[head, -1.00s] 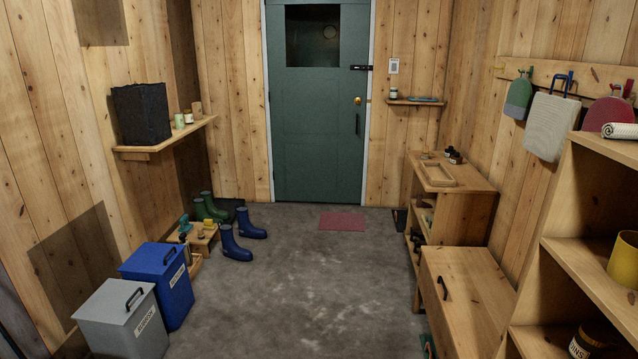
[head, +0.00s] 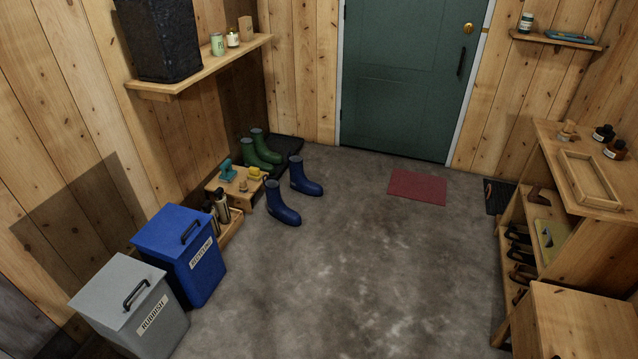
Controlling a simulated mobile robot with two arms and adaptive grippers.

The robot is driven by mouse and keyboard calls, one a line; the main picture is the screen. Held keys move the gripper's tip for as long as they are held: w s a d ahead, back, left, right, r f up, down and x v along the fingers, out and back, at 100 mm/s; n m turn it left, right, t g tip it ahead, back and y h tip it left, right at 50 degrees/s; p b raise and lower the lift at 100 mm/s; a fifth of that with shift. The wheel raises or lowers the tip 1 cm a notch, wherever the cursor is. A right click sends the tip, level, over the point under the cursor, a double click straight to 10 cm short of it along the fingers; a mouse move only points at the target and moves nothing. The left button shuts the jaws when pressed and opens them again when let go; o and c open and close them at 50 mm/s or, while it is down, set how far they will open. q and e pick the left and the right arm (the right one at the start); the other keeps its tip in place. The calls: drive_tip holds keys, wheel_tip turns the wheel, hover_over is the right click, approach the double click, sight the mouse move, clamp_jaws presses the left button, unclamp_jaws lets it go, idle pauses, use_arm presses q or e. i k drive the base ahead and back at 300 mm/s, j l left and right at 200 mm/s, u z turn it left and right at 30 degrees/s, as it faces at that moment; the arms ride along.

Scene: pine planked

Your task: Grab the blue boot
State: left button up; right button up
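Two blue boots stand upright on the grey concrete floor in the head view, left of the middle. The nearer blue boot (head: 282,205) is in front and to the left of the farther blue boot (head: 305,178). They stand close together, to the right of a low wooden stool. Neither of my grippers shows in the view.
Green boots (head: 261,150) stand on a dark mat behind the low wooden stool (head: 238,188). A blue recycling bin (head: 178,250) and a grey rubbish bin (head: 128,305) stand front left. A red mat (head: 417,188) lies before the green door (head: 408,85). The middle floor is clear.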

sight(277, 209)
drive_tip(key=i+u, duration=0.2)
drive_tip(key=i, duration=0.3)
drive_tip(key=i+l+u, duration=0.15)
drive_tip(key=i, duration=0.35)
drive_tip(key=i+l+u, duration=0.2)
drive_tip(key=i, duration=0.3)
drive_tip(key=i+l+u, duration=0.2)
drive_tip(key=i, duration=0.3)
drive_tip(key=i+l+u, duration=0.15)
drive_tip(key=i, duration=0.3)
